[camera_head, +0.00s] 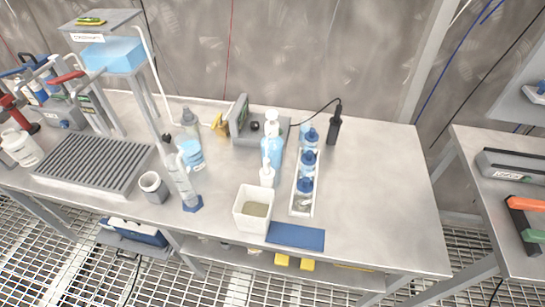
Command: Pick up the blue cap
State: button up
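Blue caps show on the clear bottles standing in a row in a narrow white rack (291,208) right of the table's middle. The nearest blue cap (305,185) is at the front, another blue cap (308,158) is in the middle, and a further blue cap (311,135) is behind it. The caps look seated on their bottles. I cannot tell from the picture which one the task means. My gripper is not in view.
A white square container (253,212) and pump bottle (267,174) stand left of the rack. A blue mat (296,236) lies in front. A measuring cylinder (182,180) and a grey slatted rack (92,163) are further left. The steel tabletop (375,190) is clear to the right.

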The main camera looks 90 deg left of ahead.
aim_at(305, 185)
jog(key=i+u, duration=0.1)
jog(key=u, duration=0.4)
jog(key=l+u, duration=0.1)
jog(key=u, duration=0.4)
jog(key=i+l+u, duration=0.1)
jog(key=u, duration=0.4)
jog(key=l+u, duration=0.1)
jog(key=u, duration=0.4)
jog(key=l+u, duration=0.35)
jog(key=l, duration=0.2)
jog(key=l+u, duration=0.4)
jog(key=l, duration=0.2)
jog(key=k+l+u, duration=0.1)
jog(key=l+u, duration=0.25)
jog(key=l, duration=0.2)
jog(key=k+l+u, duration=0.2)
jog(key=l+u, duration=0.2)
jog(key=k+l, duration=0.15)
jog(key=l, duration=0.2)
jog(key=k+l, duration=0.1)
jog(key=l, duration=0.25)
jog(key=k+l, duration=0.15)
jog(key=l, duration=0.2)
jog(key=k+l, duration=0.15)
jog(key=l, duration=0.2)
